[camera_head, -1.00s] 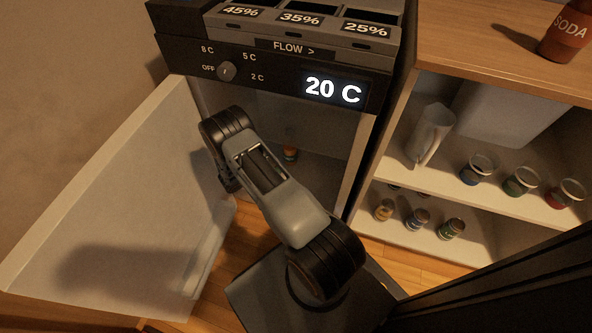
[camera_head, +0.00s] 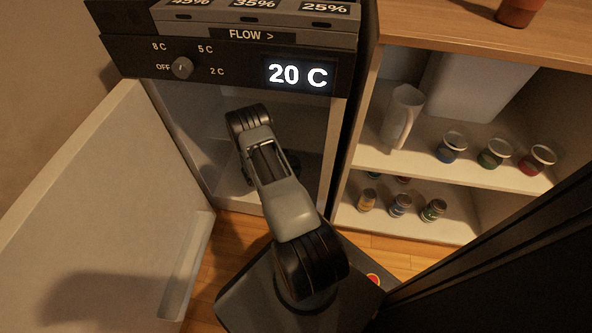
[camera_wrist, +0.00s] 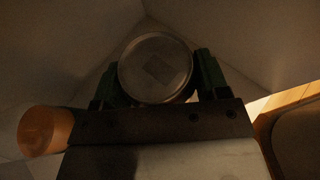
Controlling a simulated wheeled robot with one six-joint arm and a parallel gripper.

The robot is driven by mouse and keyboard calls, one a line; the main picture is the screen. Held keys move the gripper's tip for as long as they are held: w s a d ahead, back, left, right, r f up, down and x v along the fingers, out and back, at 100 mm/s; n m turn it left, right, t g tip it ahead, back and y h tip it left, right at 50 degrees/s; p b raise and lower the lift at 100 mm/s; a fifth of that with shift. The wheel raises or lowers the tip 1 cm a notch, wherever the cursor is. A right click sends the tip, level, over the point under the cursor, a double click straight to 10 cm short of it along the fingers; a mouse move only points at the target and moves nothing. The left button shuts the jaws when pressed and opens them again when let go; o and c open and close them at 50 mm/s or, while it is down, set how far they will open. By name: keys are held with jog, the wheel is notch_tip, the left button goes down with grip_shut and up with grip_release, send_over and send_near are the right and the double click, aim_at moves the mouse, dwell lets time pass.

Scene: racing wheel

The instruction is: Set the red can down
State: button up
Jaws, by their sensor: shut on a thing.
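The can (camera_wrist: 155,52) shows end-on in the wrist view. Its round, grey metal top faces the camera, and its side colour is too dark to tell. My gripper (camera_wrist: 157,78) is shut on it, with a dark green finger on each side. The inside of the open cooler (camera_head: 205,115) is in the head view, and my arm reaches into it. My arm hides the gripper and the can there. Whether the can touches a surface cannot be told.
An orange-topped round container (camera_wrist: 45,131) stands left of the gripper in the wrist view. The cooler door (camera_head: 110,205) is open at the left. The shelf unit (camera_head: 455,176) at right holds a pitcher (camera_head: 402,116) and several jars.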

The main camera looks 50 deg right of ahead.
jog(key=shift+s+d, duration=0.15)
jog(key=shift+d, duration=0.65)
jog(key=shift+s+d+f+b, duration=0.1)
jog(key=shift+s+d+b, duration=0.05)
jog(key=shift+d+b, duration=0.3)
notch_tip(320, 180, down, 3)
jog(key=shift+f+b, duration=0.2)
jog(key=shift+b, duration=0.8)
jog(key=shift+r, duration=0.1)
jog(key=o, duration=0.7)
jog(key=shift+f, duration=0.2)
jog(key=o, duration=0.4)
jog(key=shift+r, duration=0.1)
